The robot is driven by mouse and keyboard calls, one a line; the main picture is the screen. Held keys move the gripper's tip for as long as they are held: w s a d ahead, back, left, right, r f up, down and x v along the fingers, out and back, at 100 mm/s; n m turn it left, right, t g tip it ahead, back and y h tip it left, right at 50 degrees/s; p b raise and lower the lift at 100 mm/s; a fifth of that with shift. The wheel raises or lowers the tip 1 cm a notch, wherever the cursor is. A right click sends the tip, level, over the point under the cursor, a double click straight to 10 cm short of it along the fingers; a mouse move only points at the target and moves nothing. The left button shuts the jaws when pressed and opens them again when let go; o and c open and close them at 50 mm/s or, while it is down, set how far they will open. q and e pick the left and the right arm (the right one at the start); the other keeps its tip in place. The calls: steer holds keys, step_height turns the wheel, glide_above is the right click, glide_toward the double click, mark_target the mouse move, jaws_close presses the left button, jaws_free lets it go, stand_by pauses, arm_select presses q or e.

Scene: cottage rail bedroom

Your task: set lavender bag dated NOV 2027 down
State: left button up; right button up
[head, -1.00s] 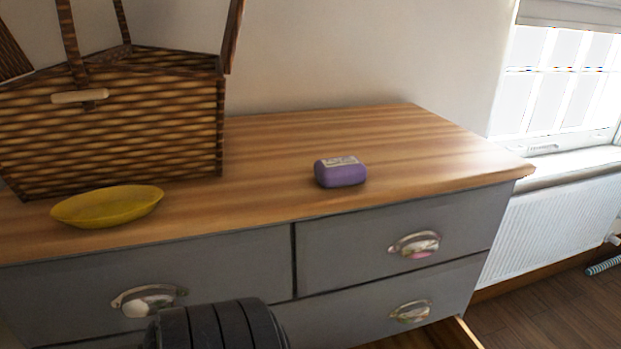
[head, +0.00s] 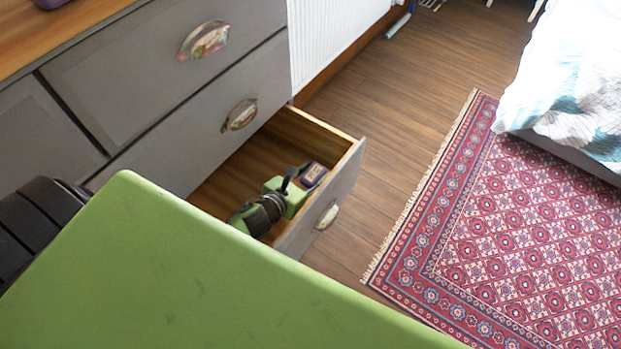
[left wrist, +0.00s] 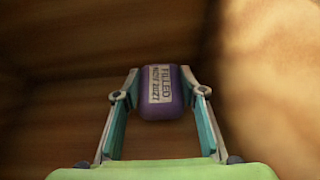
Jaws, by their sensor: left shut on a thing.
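My left gripper (head: 292,180) reaches down into the open drawer (head: 350,160) of the grey dresser. It is shut on a small purple lavender bag (head: 313,174) near the drawer's front right. In the left wrist view the bag (left wrist: 178,108) sits between the two fingers of my gripper (left wrist: 163,92), and its pale label (left wrist: 159,84) reads FILLED NOV 2027. Brown wood lies behind it; I cannot tell whether the bag touches the drawer floor. My right gripper is not in view.
Another purple object (head: 50,3) shows at the top left edge, on the wooden dresser top (head: 90,15). A patterned red rug (head: 520,240) and a bed (head: 580,90) are to the right. Bare wood floor (head: 400,130) lies between drawer and rug.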

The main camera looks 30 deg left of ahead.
mark_target(312, 182)
arm_select(q)
steer(key=shift+f+b, duration=0.4)
steer(key=shift+f, duration=1.55)
steer(key=shift+f, duration=0.15)
steer(key=o, duration=0.9)
steer(key=shift+s+r, duration=0.2)
steer(key=v, duration=1.1)
steer(key=shift+s, duration=0.3)
